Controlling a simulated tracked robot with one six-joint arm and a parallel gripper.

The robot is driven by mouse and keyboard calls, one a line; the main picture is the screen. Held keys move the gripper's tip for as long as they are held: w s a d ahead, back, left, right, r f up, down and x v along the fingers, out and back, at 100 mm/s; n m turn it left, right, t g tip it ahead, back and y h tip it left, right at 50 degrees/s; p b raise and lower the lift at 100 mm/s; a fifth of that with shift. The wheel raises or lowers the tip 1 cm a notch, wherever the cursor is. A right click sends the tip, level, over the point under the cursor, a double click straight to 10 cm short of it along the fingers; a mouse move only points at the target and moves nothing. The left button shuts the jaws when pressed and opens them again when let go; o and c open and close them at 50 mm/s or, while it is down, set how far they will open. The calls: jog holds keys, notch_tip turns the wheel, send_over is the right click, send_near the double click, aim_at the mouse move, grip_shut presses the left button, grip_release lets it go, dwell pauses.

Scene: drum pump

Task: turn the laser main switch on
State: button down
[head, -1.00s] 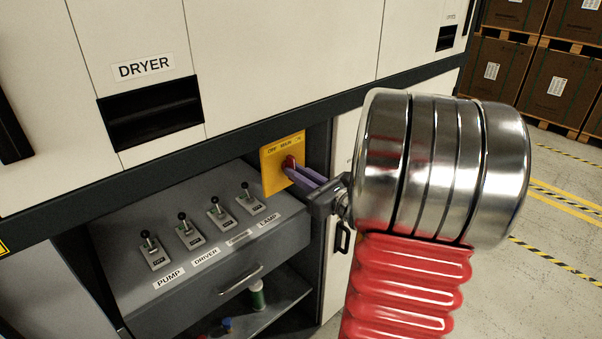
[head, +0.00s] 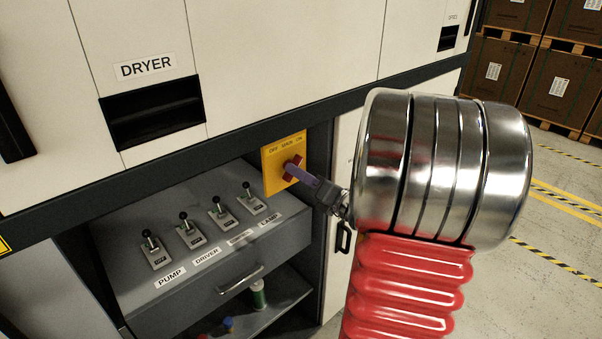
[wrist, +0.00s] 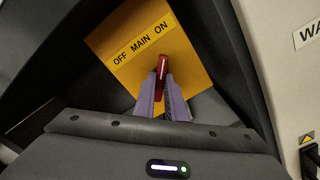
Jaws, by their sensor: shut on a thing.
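The laser main switch is a red knob (head: 293,166) on a yellow plate (head: 270,182) labelled OFF, MAIN and ON. My gripper (head: 296,172) is shut on the red knob, one purple finger on each side. The knob also shows between the fingers in the wrist view (wrist: 162,67). There its pale mark points up toward the ON end of the plate's lettering. The knob is tilted relative to the plate, its upper end leaning to the ON side. The fingers hide its lower part.
Several toggle levers stand on a grey panel (head: 205,257) left of the plate, above labels such as PUMP and DRIVER. A dark overhang edge (head: 215,158) runs just above. A drawer handle (head: 240,279) is below. The dark recess wall is close beside the plate.

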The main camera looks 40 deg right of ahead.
jog(key=shift+d+r+m, duration=0.2)
jog(key=shift+r+m, duration=0.1)
jog(key=c, duration=1.8)
grip_release()
jog(key=shift+f, duration=0.15)
jog(key=shift+a, duration=0.1)
jog(key=shift+s+f, duration=0.1)
jog(key=s, duration=1.3)
jog(key=shift+s, duration=0.3)
